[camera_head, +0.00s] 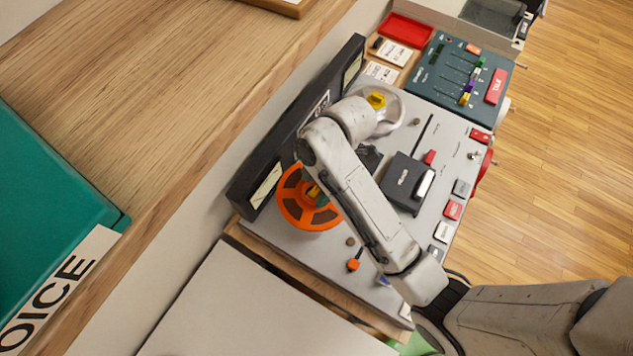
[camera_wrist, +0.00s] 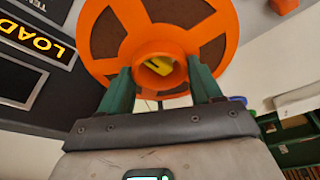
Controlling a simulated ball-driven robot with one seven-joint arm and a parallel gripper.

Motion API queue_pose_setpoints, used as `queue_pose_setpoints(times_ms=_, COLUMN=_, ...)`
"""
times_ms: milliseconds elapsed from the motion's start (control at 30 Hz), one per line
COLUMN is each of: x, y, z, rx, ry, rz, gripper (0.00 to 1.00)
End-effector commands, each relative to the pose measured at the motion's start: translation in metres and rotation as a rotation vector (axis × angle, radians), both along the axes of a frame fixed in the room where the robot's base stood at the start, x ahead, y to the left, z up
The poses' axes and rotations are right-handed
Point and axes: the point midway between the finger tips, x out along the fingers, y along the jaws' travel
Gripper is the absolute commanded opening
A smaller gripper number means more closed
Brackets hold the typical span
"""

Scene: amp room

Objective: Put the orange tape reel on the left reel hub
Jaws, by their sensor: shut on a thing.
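The orange tape reel (camera_head: 297,211) has spokes and dark tape between them. In the head view it is at the left end of the grey tape deck, partly hidden by my arm. My gripper (camera_wrist: 160,66) has green fingers shut on the reel's raised orange collar, and the reel fills the top of the wrist view (camera_wrist: 228,18). A yellow piece (camera_wrist: 159,63) shows inside the collar, likely the left reel hub. I cannot tell whether the reel is fully seated on it. The other hub (camera_head: 376,100), also yellow, sits in a pale grey reel (camera_head: 395,112).
A dark meter panel (camera_head: 262,190) stands along the deck's back edge, close to the reel. The deck (camera_head: 325,252) carries a black head cover (camera_head: 405,184), knobs and buttons. A mixer (camera_head: 455,75) and a red tray (camera_head: 405,29) lie beyond.

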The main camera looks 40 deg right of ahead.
Motion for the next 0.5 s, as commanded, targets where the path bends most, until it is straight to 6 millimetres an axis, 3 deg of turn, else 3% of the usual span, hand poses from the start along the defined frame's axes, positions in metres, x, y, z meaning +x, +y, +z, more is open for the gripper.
queue_pose_setpoints(times_ms=500, x=0.0004, y=0.0, z=-0.0049, rx=0.0, ry=-0.002, rz=-0.001, gripper=0.2)
